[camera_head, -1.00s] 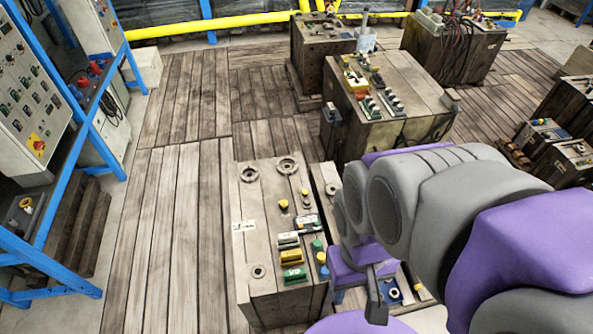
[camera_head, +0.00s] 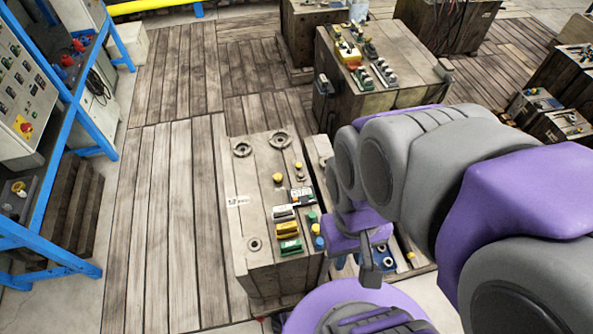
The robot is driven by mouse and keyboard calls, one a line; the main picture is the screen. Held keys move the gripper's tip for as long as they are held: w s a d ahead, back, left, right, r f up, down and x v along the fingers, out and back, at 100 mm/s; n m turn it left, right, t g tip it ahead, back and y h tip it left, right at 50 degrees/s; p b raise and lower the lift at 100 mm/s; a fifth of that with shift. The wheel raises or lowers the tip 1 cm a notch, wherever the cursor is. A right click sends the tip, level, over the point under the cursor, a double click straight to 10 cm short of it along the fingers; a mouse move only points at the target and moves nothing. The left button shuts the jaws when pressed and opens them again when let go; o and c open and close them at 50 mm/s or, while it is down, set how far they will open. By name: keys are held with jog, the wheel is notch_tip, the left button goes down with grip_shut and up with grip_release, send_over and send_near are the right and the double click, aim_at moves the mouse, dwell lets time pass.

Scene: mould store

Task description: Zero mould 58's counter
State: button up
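A weathered mould block (camera_head: 262,225) stands left of my arm, with several fittings on its top. A small dark and white device (camera_head: 302,196), perhaps a counter, sits near its right edge. A green block (camera_head: 290,247) with a pale marking and a yellow block (camera_head: 287,229) lie nearer me. A white label (camera_head: 238,201) is on the left edge; no number 58 is legible. My gripper (camera_head: 370,272) is just right of this mould, pointing down, seen from behind. Its fingers are not clear enough to tell open or shut. My arm hides part of the neighbouring mould.
A larger mould block (camera_head: 372,98) with fittings stands behind. More blocks stand at the back and right. A blue frame (camera_head: 62,125) with control panels (camera_head: 20,90) is at the left. The plank floor (camera_head: 150,200) between frame and mould is clear.

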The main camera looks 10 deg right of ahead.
grip_shut()
dwell(1.3)
